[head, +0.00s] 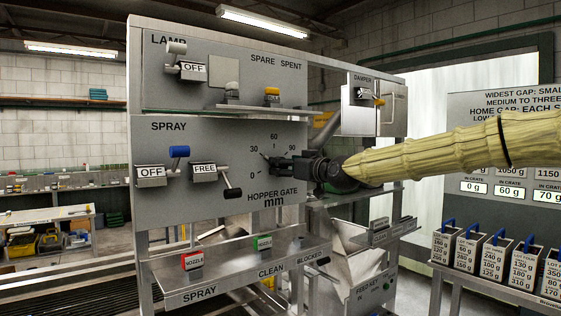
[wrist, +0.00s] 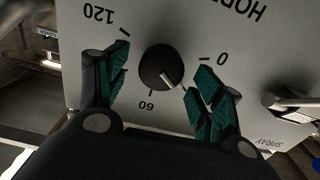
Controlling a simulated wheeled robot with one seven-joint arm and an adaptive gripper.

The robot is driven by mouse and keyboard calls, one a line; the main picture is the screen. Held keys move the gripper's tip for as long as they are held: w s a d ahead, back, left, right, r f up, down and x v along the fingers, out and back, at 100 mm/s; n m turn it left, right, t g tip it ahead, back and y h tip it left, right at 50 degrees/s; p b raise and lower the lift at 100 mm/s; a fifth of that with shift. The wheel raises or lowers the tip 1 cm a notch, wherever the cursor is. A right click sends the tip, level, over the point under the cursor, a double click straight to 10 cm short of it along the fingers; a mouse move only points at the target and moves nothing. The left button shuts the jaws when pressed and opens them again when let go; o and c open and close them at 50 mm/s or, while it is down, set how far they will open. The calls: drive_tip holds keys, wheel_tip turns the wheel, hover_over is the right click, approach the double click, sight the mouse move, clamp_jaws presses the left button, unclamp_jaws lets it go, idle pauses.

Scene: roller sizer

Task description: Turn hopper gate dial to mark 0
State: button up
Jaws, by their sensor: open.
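The hopper gate dial (wrist: 158,67) is a round dark knob with a white pointer line in the wrist view. The line points to the lower right, between the 60 mark (wrist: 147,105) and the 0 mark (wrist: 222,58), at about 30. The 30 label is hidden there by a finger. My gripper (wrist: 160,88) is open, with one green-padded finger on each side of the knob and gaps to it. In the head view my gripper (head: 287,167) is at the HOPPER GATE scale (head: 250,172) and largely hides the knob.
The SPRAY lever (head: 179,152) and FREE lever (head: 231,192) stick out left of the dial. A shelf (head: 225,257) with red and green blocks juts out below. The damper box (head: 362,121) is at upper right. Labelled crates (head: 490,257) stand at far right.

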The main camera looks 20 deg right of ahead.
drive_tip(key=shift+p+x, duration=0.5)
drive_tip(key=shift+x, duration=0.95)
drive_tip(key=c, duration=1)
